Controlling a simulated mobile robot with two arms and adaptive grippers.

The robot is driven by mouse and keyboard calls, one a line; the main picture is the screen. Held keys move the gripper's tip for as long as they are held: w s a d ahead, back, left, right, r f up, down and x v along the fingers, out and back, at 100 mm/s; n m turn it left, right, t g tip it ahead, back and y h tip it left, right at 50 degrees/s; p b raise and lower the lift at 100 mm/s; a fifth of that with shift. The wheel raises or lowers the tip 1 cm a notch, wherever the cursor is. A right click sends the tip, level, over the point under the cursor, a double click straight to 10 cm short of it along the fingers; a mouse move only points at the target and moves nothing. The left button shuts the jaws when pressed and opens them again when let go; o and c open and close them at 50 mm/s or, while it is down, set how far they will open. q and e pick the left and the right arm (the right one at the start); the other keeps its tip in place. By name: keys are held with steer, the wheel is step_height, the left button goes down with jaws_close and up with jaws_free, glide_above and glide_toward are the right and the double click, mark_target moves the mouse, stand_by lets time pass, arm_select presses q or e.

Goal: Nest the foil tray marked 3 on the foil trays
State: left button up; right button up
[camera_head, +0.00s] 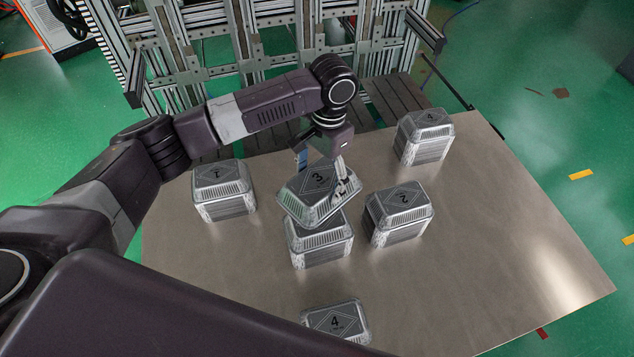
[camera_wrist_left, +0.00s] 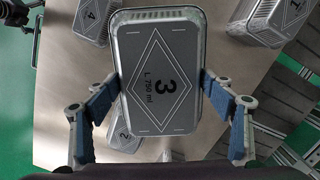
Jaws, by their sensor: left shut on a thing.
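The foil tray marked 3 (camera_head: 318,186) is a silver tray with a dark grey lid, held by my left gripper (camera_head: 322,172). It is over the middle foil trays (camera_head: 320,248), turned and slightly tilted relative to them, and hides most of their top. I cannot tell whether they touch. In the left wrist view the tray marked 3 (camera_wrist_left: 160,70) fills the middle, with the fingers of my left gripper (camera_wrist_left: 160,105) shut on its two long sides. My right gripper is not in view.
Other silver foil trays stand around: marked 1 (camera_head: 222,192) at left, marked 2 (camera_head: 398,214) close at right, marked 4 (camera_head: 424,138) at back right, and another marked 4 (camera_head: 337,322) in front, partly hidden by my arm. The table (camera_head: 510,240) is clear at right.

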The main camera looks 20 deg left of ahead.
mark_target(318, 230)
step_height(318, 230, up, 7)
steer(key=p, duration=0.5)
arm_select(q)
step_height(318, 230, down, 8)
steer(key=m, duration=0.5)
steer(key=shift+s+a+f+y, duration=0.1)
steer(key=shift+s+f+y, duration=0.05)
steer(key=shift+y, duration=0.15)
steer(key=shift+f+b, duration=0.4)
steer(key=shift+b, duration=0.25)
steer(key=shift+f+b, duration=0.7)
step_height(318, 230, down, 3)
steer(key=b, duration=0.3)
steer(key=shift+f+b, duration=1.15)
steer(key=shift+f, duration=0.9)
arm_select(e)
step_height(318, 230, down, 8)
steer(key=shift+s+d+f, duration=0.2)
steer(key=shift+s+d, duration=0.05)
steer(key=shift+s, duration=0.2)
